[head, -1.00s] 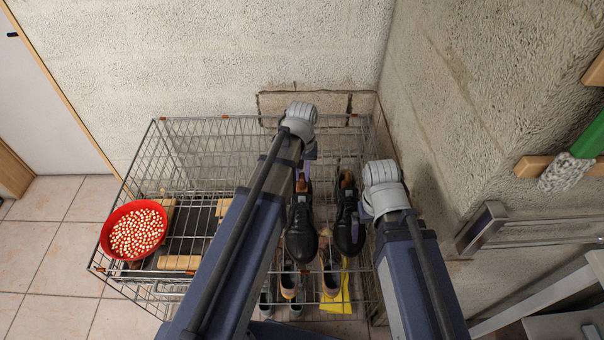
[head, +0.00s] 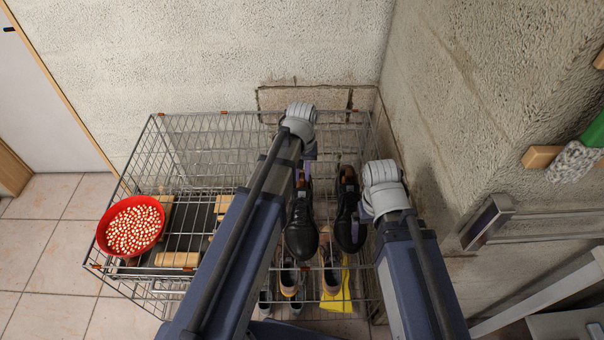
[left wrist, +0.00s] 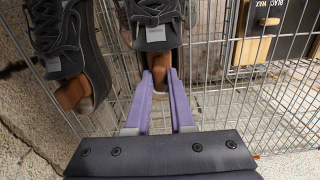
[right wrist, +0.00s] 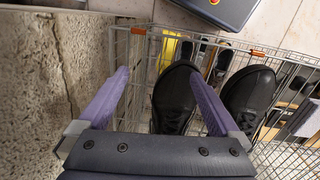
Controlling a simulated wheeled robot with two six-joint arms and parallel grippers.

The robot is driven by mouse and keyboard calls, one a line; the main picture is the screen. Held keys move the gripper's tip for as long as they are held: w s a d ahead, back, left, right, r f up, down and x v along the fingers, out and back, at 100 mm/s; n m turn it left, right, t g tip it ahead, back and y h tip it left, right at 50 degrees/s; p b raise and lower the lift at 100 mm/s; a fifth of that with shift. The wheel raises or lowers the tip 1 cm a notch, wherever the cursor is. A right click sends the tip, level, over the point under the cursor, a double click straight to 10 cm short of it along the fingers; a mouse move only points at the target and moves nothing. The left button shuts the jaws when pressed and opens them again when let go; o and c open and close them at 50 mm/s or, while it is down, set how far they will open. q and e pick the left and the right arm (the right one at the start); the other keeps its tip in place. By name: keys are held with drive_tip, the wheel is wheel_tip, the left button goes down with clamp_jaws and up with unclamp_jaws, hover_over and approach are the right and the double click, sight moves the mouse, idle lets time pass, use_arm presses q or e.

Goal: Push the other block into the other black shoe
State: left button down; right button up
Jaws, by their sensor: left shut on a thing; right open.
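Two black shoes, the left one (head: 301,232) and the right one (head: 348,228), stand side by side on the wire cage, toes towards me. My left gripper (left wrist: 160,73) is shut on a brown block (left wrist: 161,62) at the heel of the left shoe. How deep this block sits is hard to tell. Another brown block (left wrist: 72,93) shows at the heel of the right shoe, beside the left gripper. My right gripper (right wrist: 158,73) is open, its fingers apart on either side of the right shoe's toe (right wrist: 173,100); contact is unclear.
The wire cage (head: 215,118) stands against rough walls, with one wall close to my right arm. A red bowl of pale pieces (head: 131,226) is at its left. More shoes and a yellow cloth (head: 338,297) lie lower at the front. Wooden pieces (head: 178,260) lie near the bowl.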

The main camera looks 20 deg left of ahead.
use_arm(q)
drive_tip(key=shift+f, duration=0.3)
drive_tip(key=shift+r, duration=0.1)
drive_tip(key=shift+c, duration=1.1)
unclamp_jaws()
wheel_tip(320, 180, up, 5)
drive_tip(key=p, duration=0.5)
